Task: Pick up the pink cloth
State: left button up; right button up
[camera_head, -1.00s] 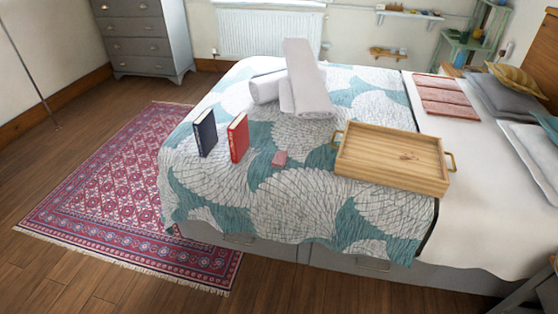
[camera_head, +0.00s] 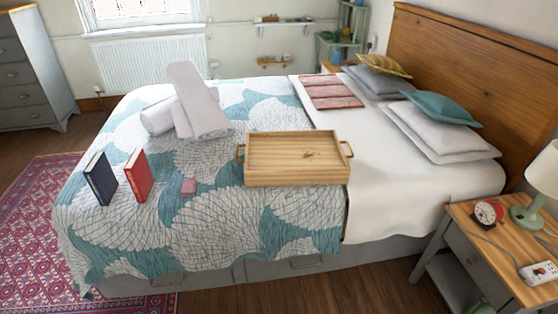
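A pink folded cloth (camera_head: 332,92) lies flat on the white sheet near the far side of the bed, beyond the wooden tray and left of the grey pillows. It shows as a few parallel strips. Neither of my grippers shows in the head view.
The bed (camera_head: 420,197) carries a wooden tray (camera_head: 298,180), white towels (camera_head: 186,112), a blue book (camera_head: 100,178) and a red book (camera_head: 138,174). A nightstand (camera_head: 496,262) with a lamp (camera_head: 540,190) and red clock (camera_head: 487,212) stands at right. Floor shows in front.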

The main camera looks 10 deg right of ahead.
aim_at(188, 186)
jog(key=i+l+u, duration=0.4)
jog(key=i+l, duration=0.55)
